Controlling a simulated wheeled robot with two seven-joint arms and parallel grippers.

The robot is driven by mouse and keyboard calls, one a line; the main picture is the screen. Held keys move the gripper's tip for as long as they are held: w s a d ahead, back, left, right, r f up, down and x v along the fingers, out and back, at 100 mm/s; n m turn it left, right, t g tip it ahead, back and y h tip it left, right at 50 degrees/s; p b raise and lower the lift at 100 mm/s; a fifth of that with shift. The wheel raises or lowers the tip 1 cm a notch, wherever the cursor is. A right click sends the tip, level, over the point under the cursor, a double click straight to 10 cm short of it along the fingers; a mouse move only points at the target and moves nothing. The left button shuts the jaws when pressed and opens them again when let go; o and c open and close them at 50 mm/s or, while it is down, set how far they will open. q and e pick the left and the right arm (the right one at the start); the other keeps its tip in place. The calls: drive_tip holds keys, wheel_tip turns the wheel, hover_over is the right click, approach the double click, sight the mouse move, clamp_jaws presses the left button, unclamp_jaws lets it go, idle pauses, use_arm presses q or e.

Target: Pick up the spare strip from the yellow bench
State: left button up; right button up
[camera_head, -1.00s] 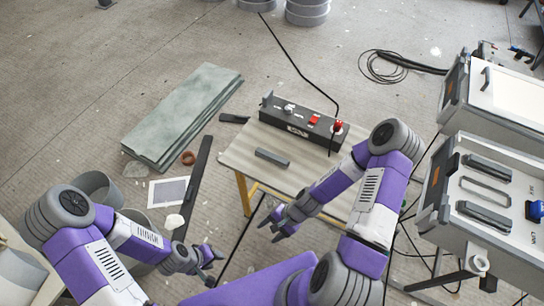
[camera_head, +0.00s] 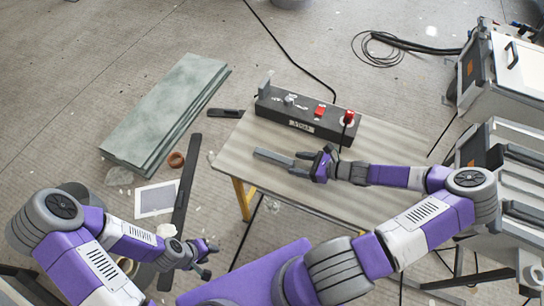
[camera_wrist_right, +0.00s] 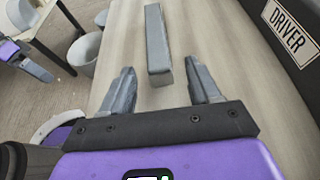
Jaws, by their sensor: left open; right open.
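The spare strip (camera_head: 273,157) is a short dark grey bar lying on the yellow-legged bench (camera_head: 340,192), left of my right gripper (camera_head: 314,163). In the right wrist view the strip (camera_wrist_right: 156,45) lies ahead, with its near end just beyond and between the fingertips. My right gripper (camera_wrist_right: 159,85) is open and empty there; whether the fingers overlap the strip's near end is hard to tell. My left gripper (camera_head: 211,257) is open and empty, low at the left, away from the bench.
A black box with red switches (camera_head: 305,117) stands along the bench's back edge; its label (camera_wrist_right: 290,30) shows at the wrist view's right. Green-grey boards (camera_head: 165,112) and a long dark strip (camera_head: 183,205) lie on the floor. Grey cases (camera_head: 500,80) stand at right.

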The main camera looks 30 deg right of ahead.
sight(286, 161)
drive_tip(key=b+x, duration=0.1)
drive_tip(key=x, duration=0.3)
drive_tip(key=r+b+x, duration=0.1)
drive_tip(key=x, duration=0.1)
drive_tip(key=shift+a+b, duration=0.25)
drive_tip(key=shift+b, duration=0.1)
drive_tip(key=shift+c, duration=0.4)
drive_tip(key=c, duration=1)
